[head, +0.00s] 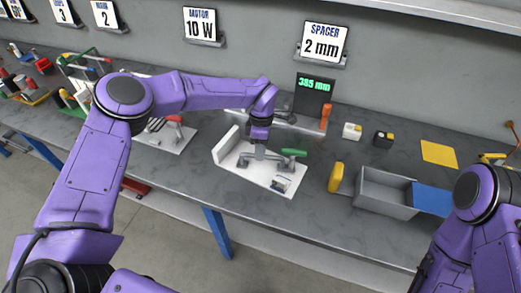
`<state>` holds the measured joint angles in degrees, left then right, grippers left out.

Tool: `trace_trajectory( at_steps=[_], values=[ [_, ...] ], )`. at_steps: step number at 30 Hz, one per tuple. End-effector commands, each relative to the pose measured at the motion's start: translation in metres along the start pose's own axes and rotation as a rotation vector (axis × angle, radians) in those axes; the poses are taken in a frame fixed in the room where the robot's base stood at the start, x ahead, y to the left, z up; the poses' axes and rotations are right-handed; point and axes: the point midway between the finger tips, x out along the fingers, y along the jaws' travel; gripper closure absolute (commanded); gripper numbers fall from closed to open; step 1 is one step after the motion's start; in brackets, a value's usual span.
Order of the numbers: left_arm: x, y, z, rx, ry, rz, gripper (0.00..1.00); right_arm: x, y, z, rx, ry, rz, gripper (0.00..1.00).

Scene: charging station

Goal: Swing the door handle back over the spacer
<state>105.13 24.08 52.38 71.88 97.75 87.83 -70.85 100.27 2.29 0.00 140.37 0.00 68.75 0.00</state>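A white fixture plate (255,180) with an upright white wall (226,145) at its left lies on the grey bench. A grey metal handle-like part (243,161) sits on it, partly behind my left gripper. A toggle clamp with a green grip (293,152) stands at the plate's right side. A small grey block (281,184) sits near the plate's front right corner; I cannot tell whether it is the spacer. My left gripper (260,152) points down over the plate, close to the metal part. Whether its fingers are apart or touching is unclear. My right gripper is out of view.
A grey bin (385,194) and a yellow rounded part (336,177) stand to the right. A dark display (314,96) reading 385 mm stands behind. Another white fixture (165,136) is left, under my arm. A yellow square (439,153) lies at the right.

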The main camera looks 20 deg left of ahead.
Motion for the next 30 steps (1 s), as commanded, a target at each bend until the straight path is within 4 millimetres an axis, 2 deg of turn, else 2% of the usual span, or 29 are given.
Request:
trace_trajectory(
  at_steps=[1,2,10,13,24,30],
  values=[
    [-0.001,0.000,0.000,0.000,-0.001,0.001,0.64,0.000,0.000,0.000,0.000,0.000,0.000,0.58],
    [-0.001,0.000,0.000,0.000,0.000,0.000,0.58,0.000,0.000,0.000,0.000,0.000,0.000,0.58],
    [-0.001,0.000,0.000,0.000,0.000,0.000,0.58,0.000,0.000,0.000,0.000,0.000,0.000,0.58],
    [-0.008,0.001,0.000,-0.001,0.000,0.002,0.58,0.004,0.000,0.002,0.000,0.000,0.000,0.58],
    [-0.089,0.001,0.001,0.000,-0.001,0.005,0.58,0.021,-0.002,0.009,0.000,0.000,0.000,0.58],
    [-0.106,0.000,0.000,-0.001,-0.001,0.001,0.58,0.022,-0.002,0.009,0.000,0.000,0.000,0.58]
  ],
)
